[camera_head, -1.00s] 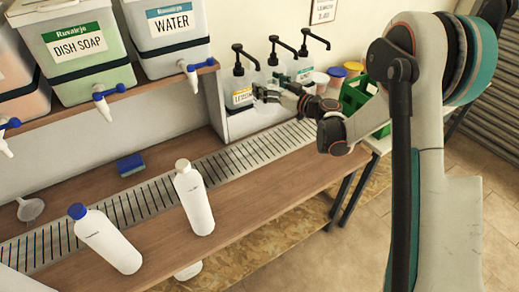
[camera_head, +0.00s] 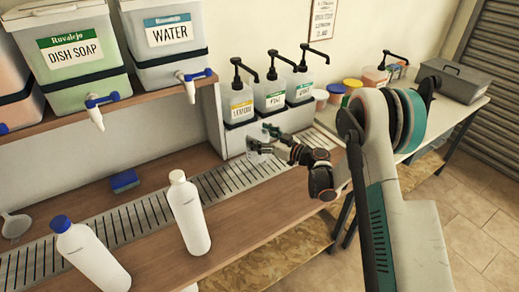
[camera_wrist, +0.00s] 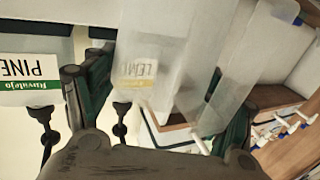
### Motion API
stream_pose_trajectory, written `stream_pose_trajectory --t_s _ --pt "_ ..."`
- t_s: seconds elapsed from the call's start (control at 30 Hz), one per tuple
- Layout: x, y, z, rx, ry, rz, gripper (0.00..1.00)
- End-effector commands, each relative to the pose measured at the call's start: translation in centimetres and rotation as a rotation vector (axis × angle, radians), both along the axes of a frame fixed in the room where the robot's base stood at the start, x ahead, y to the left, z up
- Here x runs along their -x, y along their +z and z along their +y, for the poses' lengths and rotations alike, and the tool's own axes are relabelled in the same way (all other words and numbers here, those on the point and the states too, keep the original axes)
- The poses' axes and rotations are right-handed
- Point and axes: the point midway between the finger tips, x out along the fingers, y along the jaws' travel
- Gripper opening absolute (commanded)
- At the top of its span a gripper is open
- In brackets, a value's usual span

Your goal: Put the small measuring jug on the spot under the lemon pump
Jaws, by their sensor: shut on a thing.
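The lemon pump (camera_head: 238,105) is the leftmost of the pump bottles on the raised ledge at the back, its black spout pointing forward. My gripper (camera_head: 262,148) is in front of that ledge, below the bottles and low over the slotted drain strip. It is shut on the small measuring jug (camera_wrist: 215,75), a clear, see-through vessel between the fingers in the wrist view. The jug shows only faintly in the head view (camera_head: 257,157); I cannot tell whether its base touches the strip. The lemon label shows upside down in the wrist view (camera_wrist: 142,68). The spot is not clearly visible.
The pine pump (camera_head: 271,95) stands right beside the lemon one, with another pump (camera_head: 301,88) further right. The drain strip (camera_head: 225,182) runs along the bench. Two white bottles (camera_head: 190,215) (camera_head: 90,255) and a blue sponge (camera_head: 124,181) are to the left.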

Motion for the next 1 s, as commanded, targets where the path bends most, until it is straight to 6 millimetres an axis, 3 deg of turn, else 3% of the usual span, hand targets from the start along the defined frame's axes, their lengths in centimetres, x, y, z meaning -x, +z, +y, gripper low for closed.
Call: stream_pose_trajectory --t_s 0.17,0.4,0.77,0.8,0.9,1.0 --pt "0.0 -1.2 0.0 0.0 0.0 0.0 0.49" --pt "0.0 -4.5 0.0 0.0 0.0 0.0 0.49" --pt "0.0 -4.7 0.0 0.0 0.0 0.0 0.49" --pt "0.0 -4.7 0.0 0.0 0.0 0.0 0.79" --pt "0.0 -4.7 0.0 0.0 0.0 0.0 0.97" --pt "0.0 -4.7 0.0 0.0 0.0 0.0 0.97"
